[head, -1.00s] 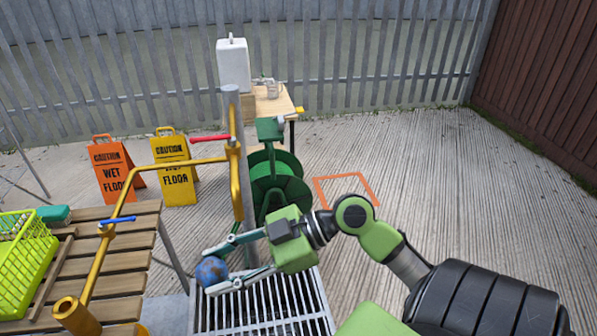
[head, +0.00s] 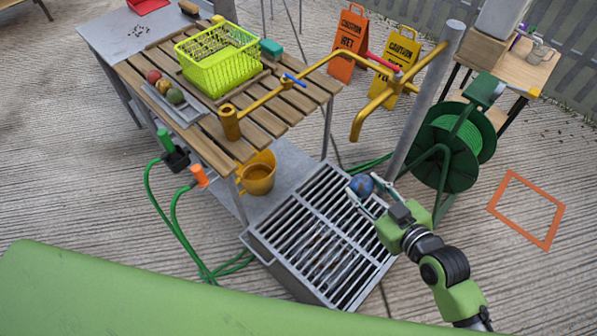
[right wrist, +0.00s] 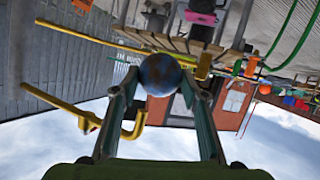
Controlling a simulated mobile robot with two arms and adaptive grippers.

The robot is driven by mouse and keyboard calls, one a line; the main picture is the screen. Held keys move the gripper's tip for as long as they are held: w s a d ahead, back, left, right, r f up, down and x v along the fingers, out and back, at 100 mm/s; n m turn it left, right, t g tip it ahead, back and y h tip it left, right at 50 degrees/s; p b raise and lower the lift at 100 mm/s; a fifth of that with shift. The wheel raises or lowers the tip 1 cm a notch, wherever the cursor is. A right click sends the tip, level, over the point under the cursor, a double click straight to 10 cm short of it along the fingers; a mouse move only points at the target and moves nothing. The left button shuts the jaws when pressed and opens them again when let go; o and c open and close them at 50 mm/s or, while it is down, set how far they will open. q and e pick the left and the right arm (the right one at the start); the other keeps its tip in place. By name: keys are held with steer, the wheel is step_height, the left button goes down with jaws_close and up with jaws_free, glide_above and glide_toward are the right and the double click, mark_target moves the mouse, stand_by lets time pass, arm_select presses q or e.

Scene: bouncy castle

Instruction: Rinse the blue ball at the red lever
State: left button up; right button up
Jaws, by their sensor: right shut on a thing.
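The blue ball (head: 361,185), with brownish patches, is between the fingertips of my right gripper (head: 368,192). In the right wrist view the ball (right wrist: 160,75) shows gripped between both fingers. In the head view it appears over the back right part of the metal grate (head: 262,232), below the yellow spout (head: 357,128); I cannot tell whether it is straight under the opening. The red lever (head: 382,64) sits on the yellow pipe above the spout. No stream of water is clear to see. My left gripper is not in view.
A grey post (head: 428,95) and a green hose reel (head: 452,150) stand close to my right arm. A slatted table (head: 210,148) with a lime basket (head: 222,80) and a blue lever (head: 294,80) is left. An orange frame (head: 527,210) lies on open floor.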

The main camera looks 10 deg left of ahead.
arm_select(q)
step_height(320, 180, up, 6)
steer(key=p, duration=0.5)
arm_select(e)
steer(key=s+a+r+n+y, duration=0.1)
steer(key=s+a+r, duration=0.1)
steer(key=a, duration=0.6)
steer(key=s+a+r, duration=0.2)
steer(key=a, duration=0.5)
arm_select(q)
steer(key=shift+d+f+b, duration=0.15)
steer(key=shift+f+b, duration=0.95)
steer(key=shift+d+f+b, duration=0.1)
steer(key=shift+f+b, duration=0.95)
arm_select(e)
steer(key=w+d+f, duration=0.2)
steer(key=w+d, duration=0.7)
steer(key=d, duration=0.1)
steer(key=shift+f+g, duration=0.3)
steer(key=shift+g, duration=0.1)
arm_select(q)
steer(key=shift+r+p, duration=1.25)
arm_select(e)
steer(key=s+a, duration=0.5)
steer(key=a, duration=0.1)
